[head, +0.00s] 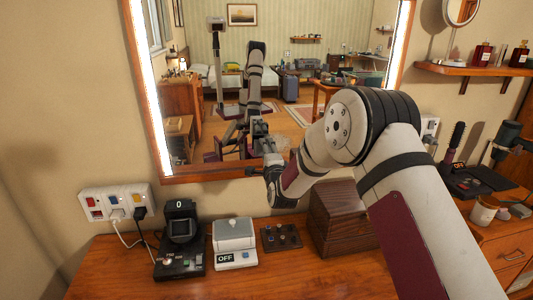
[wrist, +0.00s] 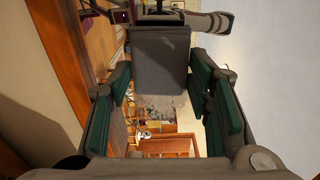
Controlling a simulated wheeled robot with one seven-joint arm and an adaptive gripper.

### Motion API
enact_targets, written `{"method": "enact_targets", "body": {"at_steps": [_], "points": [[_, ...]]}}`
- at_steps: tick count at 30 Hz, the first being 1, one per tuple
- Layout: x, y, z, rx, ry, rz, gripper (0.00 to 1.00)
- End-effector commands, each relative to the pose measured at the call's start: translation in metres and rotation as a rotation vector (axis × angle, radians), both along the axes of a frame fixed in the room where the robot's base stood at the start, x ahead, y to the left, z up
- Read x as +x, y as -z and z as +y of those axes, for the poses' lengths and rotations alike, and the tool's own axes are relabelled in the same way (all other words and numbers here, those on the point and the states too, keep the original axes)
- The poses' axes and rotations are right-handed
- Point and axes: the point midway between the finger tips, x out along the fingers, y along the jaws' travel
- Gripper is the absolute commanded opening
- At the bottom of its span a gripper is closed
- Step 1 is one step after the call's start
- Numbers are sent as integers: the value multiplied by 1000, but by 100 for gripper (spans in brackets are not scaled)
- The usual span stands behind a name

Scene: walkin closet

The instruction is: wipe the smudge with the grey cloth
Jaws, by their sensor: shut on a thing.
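My gripper (head: 262,168) is at the lower part of the wall mirror (head: 190,172), near its bottom edge. In the wrist view its green-padded fingers (wrist: 160,78) are shut on the grey cloth (wrist: 160,60), which looks like a flat, squarish pad. A pale, hazy smudge (wrist: 165,108) shows on the glass just beyond the cloth. In the head view a faint whitish patch of the smudge (head: 283,143) shows just right of my gripper. I cannot tell whether the cloth touches the glass.
Below the mirror is a wooden counter (head: 100,270) with a black device (head: 180,240), a white box marked OFF (head: 235,243), a small dark panel (head: 281,236) and a wooden box (head: 340,222). A wall socket (head: 117,202) is at left. A shelf (head: 480,69) with bottles is at upper right.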

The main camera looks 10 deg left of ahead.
Motion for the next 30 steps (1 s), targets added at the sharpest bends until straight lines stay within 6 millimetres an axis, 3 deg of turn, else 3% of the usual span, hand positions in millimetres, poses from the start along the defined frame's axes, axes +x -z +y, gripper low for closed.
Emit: {"method": "enact_targets", "body": {"at_steps": [30], "points": [[14,1,4,0,1,0,23]]}}
